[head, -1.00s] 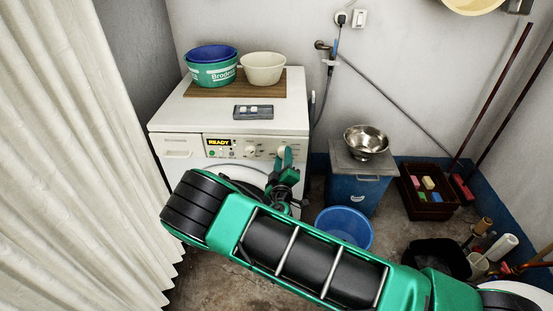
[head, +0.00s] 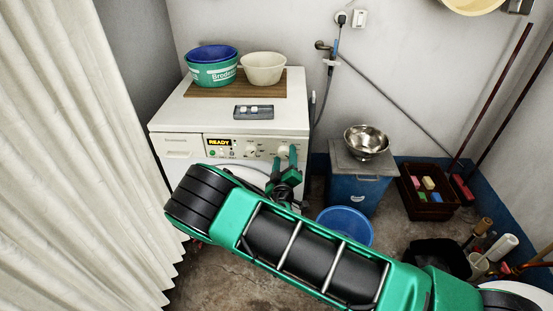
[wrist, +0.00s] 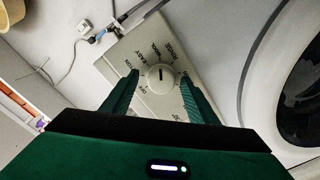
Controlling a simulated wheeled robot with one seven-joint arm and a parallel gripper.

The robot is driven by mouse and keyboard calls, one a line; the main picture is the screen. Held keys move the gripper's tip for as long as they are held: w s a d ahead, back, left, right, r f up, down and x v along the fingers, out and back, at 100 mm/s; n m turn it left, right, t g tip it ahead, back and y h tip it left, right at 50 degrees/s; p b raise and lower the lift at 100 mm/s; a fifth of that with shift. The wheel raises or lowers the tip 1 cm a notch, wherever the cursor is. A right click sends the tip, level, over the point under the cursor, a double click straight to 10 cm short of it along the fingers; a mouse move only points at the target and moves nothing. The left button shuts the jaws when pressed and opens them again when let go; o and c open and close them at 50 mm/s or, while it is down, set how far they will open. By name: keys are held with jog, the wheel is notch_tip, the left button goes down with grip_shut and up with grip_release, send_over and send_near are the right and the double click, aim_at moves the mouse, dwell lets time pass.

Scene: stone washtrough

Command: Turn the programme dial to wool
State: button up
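The programme dial (wrist: 160,79) is a round pale knob on the washing machine's panel, with a dark pointer mark toward the top of the wrist picture. In the wrist view, my gripper (wrist: 160,80) is open, with one green finger on each side of the dial and a visible gap on both sides. In the head view, my gripper (head: 284,160) is in front of the right part of the panel.
A brown board (head: 270,90) with a green tub (head: 212,72) and a cream bowl (head: 263,68) sits on the machine, behind a grey box (head: 253,112). A blue basin (head: 345,226) and a blue cabinet (head: 355,190) stand to the right. A curtain (head: 75,150) hangs left.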

jog(key=shift+a, duration=0.15)
jog(key=shift+s+a, duration=0.1)
jog(key=shift+s, duration=0.1)
jog(key=s, duration=1)
jog(key=shift+s, duration=0.15)
